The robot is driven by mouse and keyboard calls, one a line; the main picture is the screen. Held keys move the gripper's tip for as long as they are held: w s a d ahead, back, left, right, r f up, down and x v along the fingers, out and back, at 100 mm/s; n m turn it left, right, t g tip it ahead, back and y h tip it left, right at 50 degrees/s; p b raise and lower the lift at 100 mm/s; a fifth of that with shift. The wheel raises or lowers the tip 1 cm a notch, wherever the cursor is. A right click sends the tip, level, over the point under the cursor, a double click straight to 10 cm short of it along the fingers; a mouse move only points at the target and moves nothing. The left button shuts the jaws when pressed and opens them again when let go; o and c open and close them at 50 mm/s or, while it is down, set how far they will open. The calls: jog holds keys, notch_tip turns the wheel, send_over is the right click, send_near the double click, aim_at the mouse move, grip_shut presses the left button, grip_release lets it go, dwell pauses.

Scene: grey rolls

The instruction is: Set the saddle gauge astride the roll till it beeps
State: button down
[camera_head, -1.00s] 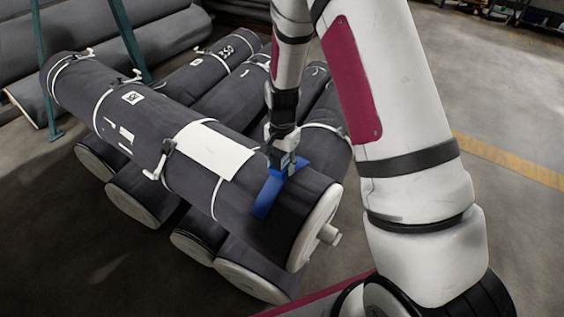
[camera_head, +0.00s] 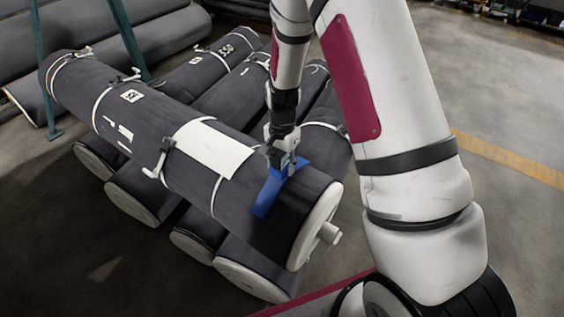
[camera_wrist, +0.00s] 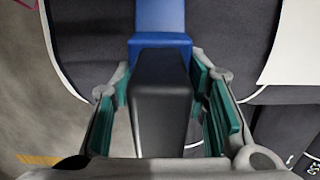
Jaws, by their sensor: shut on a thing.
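The blue saddle gauge (camera_head: 268,194) sits across the top roll close to its near right end, one leg hanging down the roll's front side. Its black handle (camera_wrist: 161,85) and blue body (camera_wrist: 160,16) show in the wrist view. My gripper (camera_head: 283,158) is shut on the handle, with green finger pads (camera_wrist: 215,115) on either side. The dark grey roll (camera_head: 200,190) lies crosswise on other rolls and has a pale end cap. The gauge appears to touch the roll. Its far leg and any display are hidden.
Several grey rolls (camera_head: 135,200) lie beneath the top one. A white label (camera_head: 215,149) and white straps with clamps (camera_head: 163,155) are on the top roll, left of the gauge. A green post (camera_head: 128,40) stands behind. Open floor (camera_head: 60,250) lies at lower left.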

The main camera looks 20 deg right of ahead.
jog(key=shift+f, duration=0.15)
jog(key=c, duration=0.8)
grip_release()
jog(key=shift+c, duration=0.2)
notch_tip(320, 180, up, 12)
jog(key=shift+r, duration=0.1)
